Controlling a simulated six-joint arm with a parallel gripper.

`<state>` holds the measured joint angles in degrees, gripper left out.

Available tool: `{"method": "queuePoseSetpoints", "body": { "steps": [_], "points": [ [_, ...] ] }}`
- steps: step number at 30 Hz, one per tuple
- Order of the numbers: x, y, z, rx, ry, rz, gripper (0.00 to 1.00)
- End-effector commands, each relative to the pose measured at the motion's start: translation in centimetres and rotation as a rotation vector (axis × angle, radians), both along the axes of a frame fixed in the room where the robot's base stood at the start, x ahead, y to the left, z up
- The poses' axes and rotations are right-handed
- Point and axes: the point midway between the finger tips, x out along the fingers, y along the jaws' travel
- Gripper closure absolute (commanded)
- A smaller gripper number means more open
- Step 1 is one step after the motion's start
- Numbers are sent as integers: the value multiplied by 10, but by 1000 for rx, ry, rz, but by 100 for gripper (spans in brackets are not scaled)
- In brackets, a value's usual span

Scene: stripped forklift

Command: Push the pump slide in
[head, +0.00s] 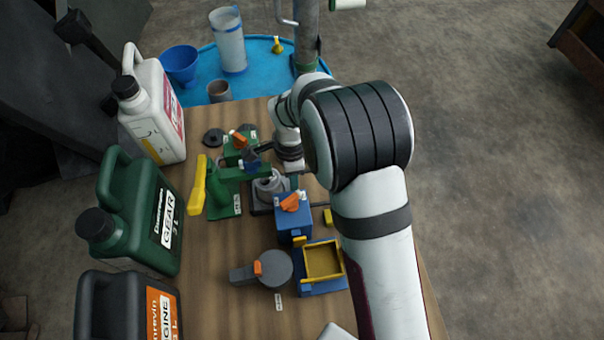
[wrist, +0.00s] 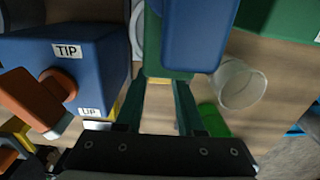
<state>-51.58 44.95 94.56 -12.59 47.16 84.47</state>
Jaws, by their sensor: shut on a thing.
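In the wrist view, the two fingers of my gripper (wrist: 163,88) reach up the middle. They are shut on a narrow green part, which I take to be the pump slide (wrist: 166,74). A blue block (wrist: 195,35) lies over its far part and hides much of it. In the head view, the green pump body (head: 225,204) with a yellow handle (head: 198,186) stands near the middle of the bench. A green arm (head: 240,173) runs right from it towards my wrist. My wrist hides the fingers and most of the held part there.
A blue box (head: 293,226) with an orange lever (head: 290,202) stands close by; it fills the left of the wrist view (wrist: 95,60). A pale cup (wrist: 240,84) lies right of my fingers. Large jugs (head: 155,225) line the bench's left side.

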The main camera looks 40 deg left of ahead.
Motion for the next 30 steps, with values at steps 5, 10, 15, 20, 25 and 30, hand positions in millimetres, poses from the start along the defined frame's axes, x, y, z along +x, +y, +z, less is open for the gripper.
{"method": "queuePoseSetpoints", "body": {
  "steps": [5,10,15,20,25,30],
  "points": [
    [-2,3,1,6,2,0,59],
    [-2,2,0,5,2,0,32],
    [-1,2,0,4,2,0,32],
    [-1,2,6,5,1,0,32],
    [0,3,39,8,-1,-1,32],
    [0,2,87,8,-3,1,32]
  ]
}}
